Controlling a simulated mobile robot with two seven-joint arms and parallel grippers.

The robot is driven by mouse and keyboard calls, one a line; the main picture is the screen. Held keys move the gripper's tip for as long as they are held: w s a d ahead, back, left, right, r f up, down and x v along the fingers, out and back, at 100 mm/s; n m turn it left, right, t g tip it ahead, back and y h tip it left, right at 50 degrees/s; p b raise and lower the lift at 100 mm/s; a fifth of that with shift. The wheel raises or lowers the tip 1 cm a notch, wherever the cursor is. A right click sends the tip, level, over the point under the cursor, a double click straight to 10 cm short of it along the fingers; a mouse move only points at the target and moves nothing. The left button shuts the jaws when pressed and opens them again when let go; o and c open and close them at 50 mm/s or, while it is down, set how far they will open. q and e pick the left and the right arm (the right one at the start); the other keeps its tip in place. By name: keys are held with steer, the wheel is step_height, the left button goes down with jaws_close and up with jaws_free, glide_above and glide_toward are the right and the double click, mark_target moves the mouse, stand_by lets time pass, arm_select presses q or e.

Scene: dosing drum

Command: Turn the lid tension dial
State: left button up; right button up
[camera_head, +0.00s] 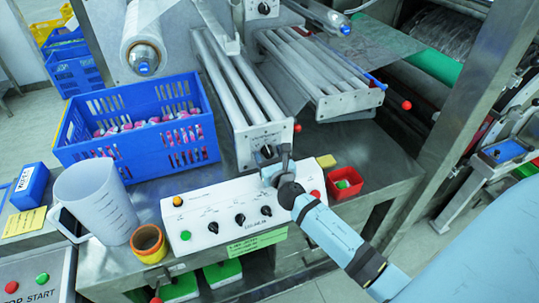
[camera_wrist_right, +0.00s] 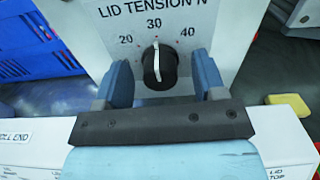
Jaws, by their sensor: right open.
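The lid tension dial (camera_wrist_right: 158,68) is a black knob with a pale pointer, on a white panel (camera_wrist_right: 105,22) marked 20, 30 and 40 under the words LID TENSION N. Its pointer stands nearly upright, close to the 30. My right gripper (camera_wrist_right: 162,84) is open, with one blue finger on each side of the dial and a visible gap to it on both sides. In the head view the dial (camera_head: 266,152) shows at the end of the roller unit, just beyond my right gripper (camera_head: 277,167), which partly covers that area. My left gripper is not in view.
A white control box (camera_head: 222,214) with knobs and buttons lies below my right arm. A blue crate (camera_head: 125,161) of small packs stands left of the rollers.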

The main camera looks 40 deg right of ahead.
steer(key=shift+c, duration=0.5)
steer(key=c, duration=0.8)
steer(key=shift+m, duration=0.4)
steer(key=m+b, duration=0.1)
steer(key=m, duration=0.3)
steer(key=shift+m+b, duration=0.7)
steer(key=shift+m, duration=1.6)
steer(key=o, duration=0.9)
